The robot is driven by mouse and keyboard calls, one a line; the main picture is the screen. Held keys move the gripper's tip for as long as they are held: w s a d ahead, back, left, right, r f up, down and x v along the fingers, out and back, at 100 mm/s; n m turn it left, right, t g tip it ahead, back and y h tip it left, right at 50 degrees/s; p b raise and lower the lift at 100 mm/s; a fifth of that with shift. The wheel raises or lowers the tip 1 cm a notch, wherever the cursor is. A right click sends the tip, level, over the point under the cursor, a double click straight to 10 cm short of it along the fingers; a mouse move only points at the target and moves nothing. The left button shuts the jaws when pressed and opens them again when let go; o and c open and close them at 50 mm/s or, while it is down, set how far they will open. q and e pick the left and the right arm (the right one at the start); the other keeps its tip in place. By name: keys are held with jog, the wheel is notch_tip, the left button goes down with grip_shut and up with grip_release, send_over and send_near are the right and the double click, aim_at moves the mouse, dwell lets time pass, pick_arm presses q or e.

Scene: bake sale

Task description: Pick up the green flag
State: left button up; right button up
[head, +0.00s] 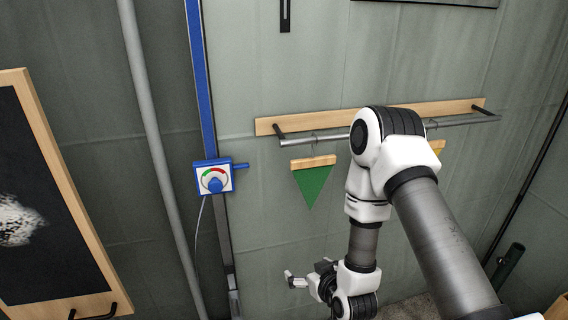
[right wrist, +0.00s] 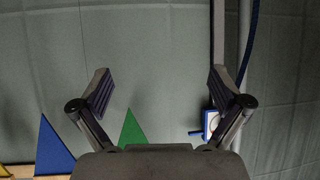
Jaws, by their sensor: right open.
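The green flag (head: 313,185) is a triangle pointing down from a wooden strip, hung on a metal rail (head: 310,141) on the wall. In the right wrist view, the green flag (right wrist: 132,129) appears inverted at the bottom, partly hidden by the gripper body. My right gripper (head: 296,281) is low in the head view, below the flag and apart from it. In the right wrist view, my right gripper (right wrist: 160,86) has its fingers wide apart with nothing between them. My left gripper is out of view.
A blue flag (right wrist: 52,152) hangs beside the green one; my right arm hides it in the head view. A yellow flag (head: 438,147) shows partly behind the arm. A blue dial box (head: 214,177) and a pipe (head: 150,130) are on the left. A framed blackboard (head: 50,220) stands far left.

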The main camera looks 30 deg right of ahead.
aim_at(312, 184)
jog(key=w+d+r+m+t+h+p, duration=0.1)
jog(key=w+d+r+t+h, duration=0.15)
jog(key=r, duration=0.55)
jog(key=w+d+r+t+h, duration=0.1)
jog(key=w+d+r+t, duration=0.25)
jog(key=r, duration=0.45)
jog(key=shift+y, duration=0.25)
jog(key=p+x, duration=0.1)
jog(key=x, duration=0.3)
jog(key=p+x, duration=0.1)
jog(key=x, duration=0.1)
jog(key=shift+d+r+p, duration=0.1)
jog(key=shift+d+p, duration=0.2)
jog(key=shift+w+d, duration=0.1)
jog(key=shift+w, duration=0.15)
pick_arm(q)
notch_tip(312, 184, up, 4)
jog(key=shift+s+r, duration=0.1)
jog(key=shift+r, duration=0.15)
pick_arm(e)
jog(key=c, duration=0.9)
